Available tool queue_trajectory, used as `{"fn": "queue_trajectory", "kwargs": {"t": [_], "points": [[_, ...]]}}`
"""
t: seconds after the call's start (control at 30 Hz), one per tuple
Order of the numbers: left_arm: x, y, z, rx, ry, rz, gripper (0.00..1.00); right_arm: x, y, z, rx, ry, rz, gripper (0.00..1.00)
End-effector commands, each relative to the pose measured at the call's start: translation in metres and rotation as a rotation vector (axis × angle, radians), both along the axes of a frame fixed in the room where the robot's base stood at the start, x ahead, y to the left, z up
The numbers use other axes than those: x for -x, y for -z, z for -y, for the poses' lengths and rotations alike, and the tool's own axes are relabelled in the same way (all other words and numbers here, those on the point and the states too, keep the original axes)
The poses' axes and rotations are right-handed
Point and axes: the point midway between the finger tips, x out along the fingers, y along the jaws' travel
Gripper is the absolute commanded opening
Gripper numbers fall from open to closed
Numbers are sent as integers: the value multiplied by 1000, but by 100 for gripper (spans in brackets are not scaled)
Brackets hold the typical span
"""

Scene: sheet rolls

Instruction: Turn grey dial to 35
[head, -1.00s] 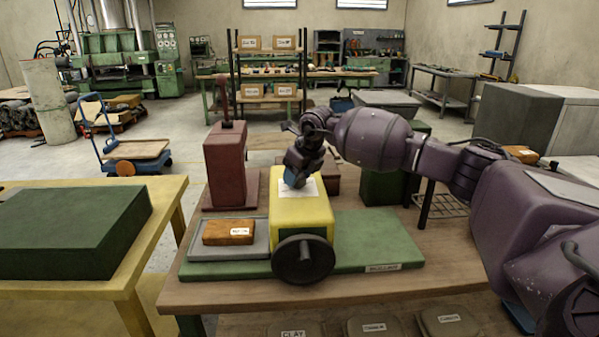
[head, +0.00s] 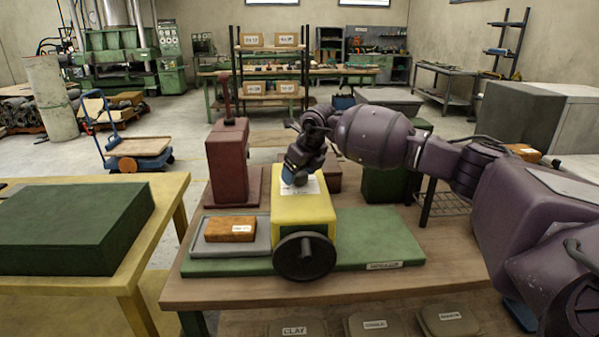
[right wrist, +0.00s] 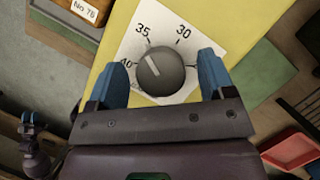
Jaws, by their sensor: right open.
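The grey dial (right wrist: 161,72) is round, with a white pointer line, on a white scale card (right wrist: 205,40) fixed to a yellow box (right wrist: 248,15). In the right wrist view the card reads 40, 35 and 30, and the pointer leans up and left, between 35 and 40 and nearer 35. My right gripper (right wrist: 162,66) is open, with one blue finger on each side of the dial and gaps between. In the head view my right gripper (head: 296,178) points down over the top of the yellow box (head: 305,212) and hides the dial.
A black handwheel (head: 304,257) is on the box's front. A grey tray (head: 262,243) with an orange-brown block (head: 230,229) is left of it, and a dark red post (head: 228,160) stands behind. The green base plate (head: 385,240) is clear on the right.

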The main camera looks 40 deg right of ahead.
Motion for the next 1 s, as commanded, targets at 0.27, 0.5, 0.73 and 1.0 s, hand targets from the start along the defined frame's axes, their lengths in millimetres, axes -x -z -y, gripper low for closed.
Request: {"fn": "queue_trajectory", "kwargs": {"t": [0.27,0.5,0.73,1.0], "points": [[0,-3,0,1,-2,2,43,9,-25,2,2,-1,4,76],[7,-3,-2,0,-7,-8,43,26,-66,5,1,1,3,76],[7,-5,-2,0,-8,-5,43,37,-92,6,0,-1,2,76],[6,-5,-2,-1,-6,-3,43,41,-100,7,0,0,0,76]]}}
